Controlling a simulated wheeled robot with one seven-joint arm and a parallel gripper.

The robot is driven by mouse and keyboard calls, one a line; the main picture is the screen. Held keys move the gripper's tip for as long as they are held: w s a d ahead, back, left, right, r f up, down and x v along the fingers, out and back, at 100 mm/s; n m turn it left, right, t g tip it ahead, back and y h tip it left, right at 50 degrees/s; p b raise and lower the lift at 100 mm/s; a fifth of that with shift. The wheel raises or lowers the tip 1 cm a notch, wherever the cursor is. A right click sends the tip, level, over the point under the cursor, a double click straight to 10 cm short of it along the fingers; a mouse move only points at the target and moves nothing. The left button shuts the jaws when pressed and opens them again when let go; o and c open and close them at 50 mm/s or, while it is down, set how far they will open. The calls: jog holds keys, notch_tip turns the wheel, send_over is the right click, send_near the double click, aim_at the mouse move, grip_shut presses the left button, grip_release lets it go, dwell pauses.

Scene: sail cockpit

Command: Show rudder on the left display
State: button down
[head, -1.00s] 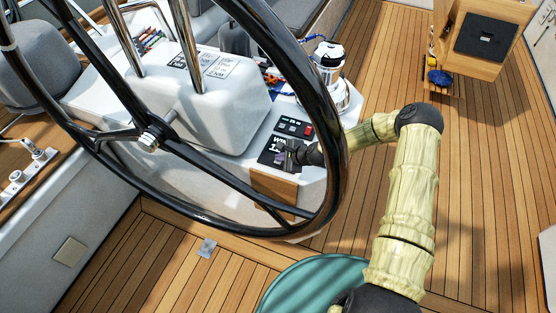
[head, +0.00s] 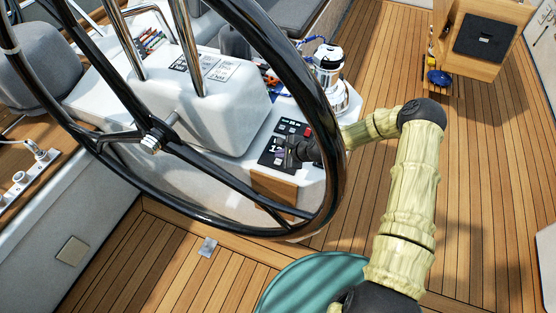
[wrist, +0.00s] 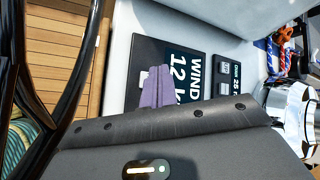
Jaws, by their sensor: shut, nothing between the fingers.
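A dark display (head: 267,157) sits on the white console behind the wheel, partly covered by my gripper in the head view. In the wrist view the display (wrist: 185,58) reads "WIND" and "12", with the unit cut off by my fingers. A pale patch shows beside the fingers on its dark face; I cannot tell if it is a button. My gripper (wrist: 160,88) is shut and empty, its purple fingertips over the display face. It also shows in the head view (head: 282,155). I cannot tell whether the tips touch the face. No rudder reading is visible.
A second dark panel (wrist: 228,75) beside it shows "25 m" and small keys; a red key shows in the head view. The black steering wheel (head: 336,150) passes close to my wrist.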

aim_at(281, 163)
jog(key=shift+r+p, duration=1.05)
jog(key=shift+r, duration=0.75)
dwell(1.1)
notch_tip(281, 163, up, 4)
jog(key=shift+f+p, duration=0.1)
jog(key=shift+p, duration=0.25)
jog(key=shift+f+b, duration=3.1)
jog(key=shift+f, duration=1.3)
jog(key=shift+f+b, duration=0.3)
jog(key=shift+f, duration=0.1)
